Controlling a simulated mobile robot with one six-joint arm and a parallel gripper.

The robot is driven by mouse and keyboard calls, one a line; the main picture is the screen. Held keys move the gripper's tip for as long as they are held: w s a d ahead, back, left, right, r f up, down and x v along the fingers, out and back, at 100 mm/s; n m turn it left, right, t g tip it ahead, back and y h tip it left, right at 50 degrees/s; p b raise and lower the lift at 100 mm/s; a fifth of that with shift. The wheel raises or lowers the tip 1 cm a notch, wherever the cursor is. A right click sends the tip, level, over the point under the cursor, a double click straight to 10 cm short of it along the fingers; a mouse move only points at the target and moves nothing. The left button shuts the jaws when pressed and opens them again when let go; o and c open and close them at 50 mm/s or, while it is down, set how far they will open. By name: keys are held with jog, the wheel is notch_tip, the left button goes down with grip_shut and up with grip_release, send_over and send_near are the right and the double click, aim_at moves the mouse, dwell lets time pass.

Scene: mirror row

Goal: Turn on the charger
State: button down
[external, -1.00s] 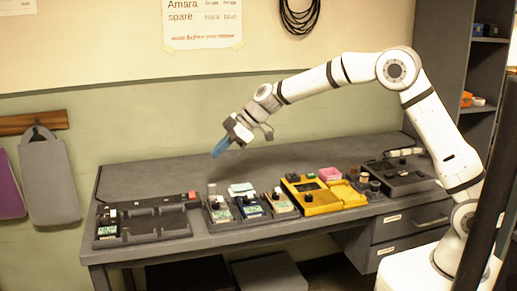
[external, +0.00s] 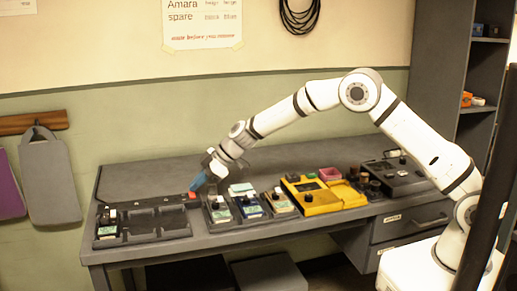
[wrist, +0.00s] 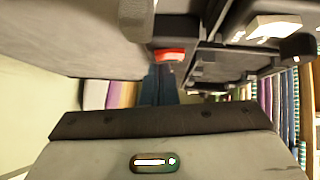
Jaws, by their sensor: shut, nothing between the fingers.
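The charger is a dark grey tray (external: 158,238) with several bays at the left end of the bench. A battery-like block with a black knob and pale label (external: 107,222) sits in its left bay. A red switch (external: 192,195) is at the charger's back right corner; it also shows as a red-orange top in the wrist view (wrist: 170,55). My gripper (external: 196,184) has blue fingers, shut and empty, pointing down right at the switch. In the wrist view the fingertips (wrist: 162,70) meet the switch's edge; I cannot tell whether they touch it.
Several small blocks with knobs (external: 250,205) stand in holders right of the charger. A yellow device (external: 316,197), a pink container (external: 330,174) and a dark box with knobs (external: 397,177) are farther right. The bench behind the charger (external: 140,176) is clear.

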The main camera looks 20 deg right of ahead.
jog(key=shift+f, duration=0.2)
jog(key=shift+w+f+b, duration=0.1)
jog(key=shift+f+b, duration=0.2)
jog(key=shift+b, duration=0.25)
jog(key=shift+r+g, duration=0.1)
jog(key=shift+g, duration=0.2)
jog(key=shift+s+b, duration=0.25)
jog(key=shift+b, duration=0.15)
jog(key=shift+s+b, duration=0.55)
jog(key=shift+b, duration=0.1)
jog(key=shift+r, duration=0.2)
